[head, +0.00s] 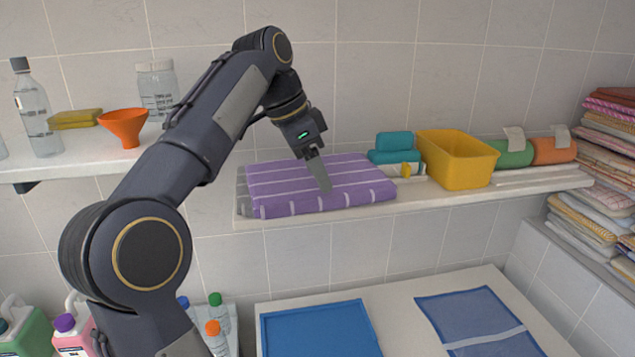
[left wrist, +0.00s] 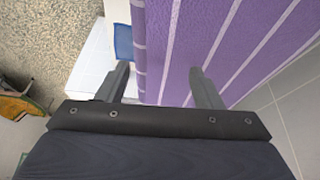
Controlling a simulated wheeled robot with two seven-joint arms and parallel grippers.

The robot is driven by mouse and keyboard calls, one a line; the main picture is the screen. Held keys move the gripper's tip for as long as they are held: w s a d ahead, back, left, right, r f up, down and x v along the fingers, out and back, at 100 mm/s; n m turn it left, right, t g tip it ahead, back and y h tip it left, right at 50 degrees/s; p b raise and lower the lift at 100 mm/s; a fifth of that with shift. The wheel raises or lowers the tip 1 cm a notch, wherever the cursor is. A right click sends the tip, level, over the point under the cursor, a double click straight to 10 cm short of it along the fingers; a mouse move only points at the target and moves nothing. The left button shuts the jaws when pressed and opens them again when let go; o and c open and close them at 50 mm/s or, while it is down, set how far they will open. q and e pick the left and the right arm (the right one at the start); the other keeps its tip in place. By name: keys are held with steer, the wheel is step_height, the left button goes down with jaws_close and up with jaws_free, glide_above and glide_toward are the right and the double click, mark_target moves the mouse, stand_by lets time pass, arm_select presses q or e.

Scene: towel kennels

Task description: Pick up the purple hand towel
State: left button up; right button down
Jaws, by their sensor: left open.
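The purple hand towel (head: 290,190) with white stripes lies folded on the wall shelf, on top of a grey cloth (head: 243,190) that shows at its left end. My left gripper (head: 321,178) reaches over the towel from above, with its fingers at the towel's middle. In the left wrist view the two open fingers (left wrist: 160,80) point at the towel (left wrist: 240,35). One finger is over the purple cloth and the other is beyond its front edge. Nothing is held between them. Whether the fingers touch the towel cannot be told. My right gripper is out of view.
An orange funnel (head: 124,125) and bottles stand on the left shelf. A counter (head: 395,315) with blue cloths lies below.

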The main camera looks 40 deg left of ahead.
arm_select(q)
steer(key=x, duration=0.2)
steer(key=shift+w+d+f, duration=0.15)
steer(key=shift+w+f, duration=0.15)
steer(key=shift+d+f, duration=0.1)
steer(key=shift+f, duration=0.35)
steer(key=shift+w, duration=0.1)
steer(key=c, duration=1.3)
